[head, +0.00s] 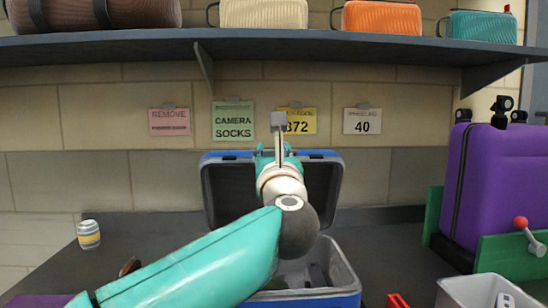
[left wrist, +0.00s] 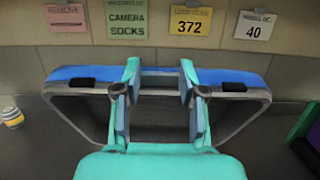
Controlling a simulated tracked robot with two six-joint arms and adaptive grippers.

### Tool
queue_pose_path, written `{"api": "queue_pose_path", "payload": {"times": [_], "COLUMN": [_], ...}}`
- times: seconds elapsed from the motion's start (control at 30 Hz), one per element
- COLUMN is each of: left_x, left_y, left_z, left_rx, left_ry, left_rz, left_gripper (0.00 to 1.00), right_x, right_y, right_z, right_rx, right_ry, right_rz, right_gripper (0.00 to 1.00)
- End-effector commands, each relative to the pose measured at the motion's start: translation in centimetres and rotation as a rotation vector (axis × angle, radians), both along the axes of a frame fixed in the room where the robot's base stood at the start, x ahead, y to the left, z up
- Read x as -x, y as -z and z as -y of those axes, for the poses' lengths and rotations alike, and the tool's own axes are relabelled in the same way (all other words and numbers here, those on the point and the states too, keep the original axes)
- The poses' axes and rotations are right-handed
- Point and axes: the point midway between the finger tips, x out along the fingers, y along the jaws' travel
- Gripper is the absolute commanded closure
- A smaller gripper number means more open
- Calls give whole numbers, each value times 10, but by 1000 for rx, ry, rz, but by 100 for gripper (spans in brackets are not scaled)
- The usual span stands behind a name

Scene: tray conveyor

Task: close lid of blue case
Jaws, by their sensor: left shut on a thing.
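The blue case (head: 346,290) stands open on the dark counter, its lower shell mostly hidden behind my left arm. Its lid (head: 325,190) stands raised at the back, dark inside with a blue rim. My left gripper (head: 278,154) is at the middle of the lid's top rim, shut on the lid. In the left wrist view the two fingers (left wrist: 160,78) stand apart at the lid's blue rim (left wrist: 236,77); their exact contact is hard to see. My right gripper is not in view.
A striped can (head: 89,234) stands at the left. A purple suitcase (head: 490,185) in a green holder (head: 507,257) and a grey bin (head: 485,291) are at the right. A shelf (head: 350,44) with several cases hangs above wall notes.

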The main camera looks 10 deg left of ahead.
Motion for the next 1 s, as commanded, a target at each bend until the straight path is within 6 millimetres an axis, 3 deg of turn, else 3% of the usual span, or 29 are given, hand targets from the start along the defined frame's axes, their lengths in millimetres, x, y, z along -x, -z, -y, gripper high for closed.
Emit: {"api": "queue_pose_path", "payload": {"times": [0.13, 0.17, 0.3, 0.73, 1.0], "left_x": [0, -1, 0, 5, 40], "left_y": [1, 1, 1, 2, 9], "left_z": [1, 1, 1, 2, 12], "left_rx": [0, 0, 0, 0, -2], "left_ry": [2, 2, 2, 3, 4], "left_rz": [-3, -3, -2, -2, -1], "left_gripper": [100, 54, 33, 33, 33], "right_x": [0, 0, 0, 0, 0], "right_y": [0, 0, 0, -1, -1], "right_z": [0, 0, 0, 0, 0], "right_rx": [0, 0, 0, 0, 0], "right_ry": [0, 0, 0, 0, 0], "right_rz": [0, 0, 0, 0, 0], "right_gripper": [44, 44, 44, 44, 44]}}
